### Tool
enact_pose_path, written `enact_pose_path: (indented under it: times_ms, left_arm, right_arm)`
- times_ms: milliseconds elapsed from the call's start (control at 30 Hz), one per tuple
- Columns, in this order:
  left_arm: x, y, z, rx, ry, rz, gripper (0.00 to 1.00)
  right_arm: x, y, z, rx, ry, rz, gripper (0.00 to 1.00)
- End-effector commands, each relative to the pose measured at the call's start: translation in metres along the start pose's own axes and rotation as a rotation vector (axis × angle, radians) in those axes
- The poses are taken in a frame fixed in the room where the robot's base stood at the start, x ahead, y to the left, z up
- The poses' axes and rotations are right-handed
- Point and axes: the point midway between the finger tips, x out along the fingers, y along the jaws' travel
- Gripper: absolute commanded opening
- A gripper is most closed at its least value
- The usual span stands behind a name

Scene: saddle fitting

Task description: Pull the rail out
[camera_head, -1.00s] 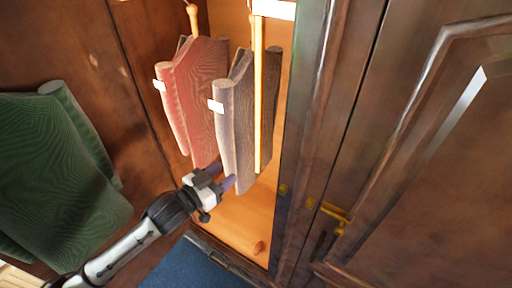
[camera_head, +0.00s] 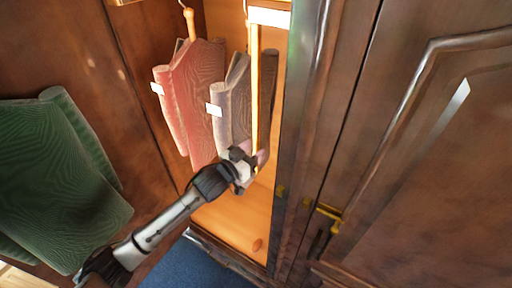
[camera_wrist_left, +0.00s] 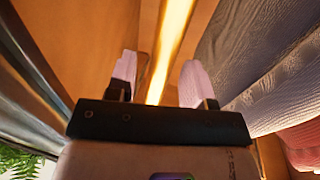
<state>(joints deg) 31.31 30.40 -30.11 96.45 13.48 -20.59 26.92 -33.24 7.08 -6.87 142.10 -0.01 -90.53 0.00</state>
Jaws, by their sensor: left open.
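The rail's pale front end (camera_head: 270,17) shows at the top of the open wardrobe in the head view. A long thin light-wood rod (camera_head: 255,85) hangs down from it. My left gripper (camera_head: 258,160) is inside the wardrobe opening at the rod's lower end. In the left wrist view the open left gripper (camera_wrist_left: 158,75) has one pale finger on each side of the glowing rod (camera_wrist_left: 172,40). I cannot tell whether either finger touches it. The rail's length behind the front end is hidden. My right gripper is not in view.
A red garment (camera_head: 188,100) and a grey-brown garment (camera_head: 232,105) hang just left of the rod. A dark door (camera_head: 420,150) with a brass latch (camera_head: 329,212) stands at the right. A green garment (camera_head: 60,180) hangs at the left. The wardrobe floor (camera_head: 235,215) is mostly clear.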

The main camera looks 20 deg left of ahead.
Motion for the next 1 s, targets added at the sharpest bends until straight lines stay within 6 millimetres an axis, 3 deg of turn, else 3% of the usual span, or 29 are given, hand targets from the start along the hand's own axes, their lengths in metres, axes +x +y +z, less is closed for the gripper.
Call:
enact_pose_path:
  times_ms: [200,533,1000]
  left_arm:
    - [0.0113,0.0,-0.0004,0.001,0.0,-0.001,0.48]
    - [0.0125,0.0002,0.0,0.001,0.0,0.0,0.47]
    - [0.0122,0.0001,0.0001,0.0,0.0,0.0,0.02]
  right_arm:
    - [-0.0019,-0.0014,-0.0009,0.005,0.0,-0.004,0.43]
    - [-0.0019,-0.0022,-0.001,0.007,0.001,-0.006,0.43]
    - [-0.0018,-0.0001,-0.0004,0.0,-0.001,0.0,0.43]
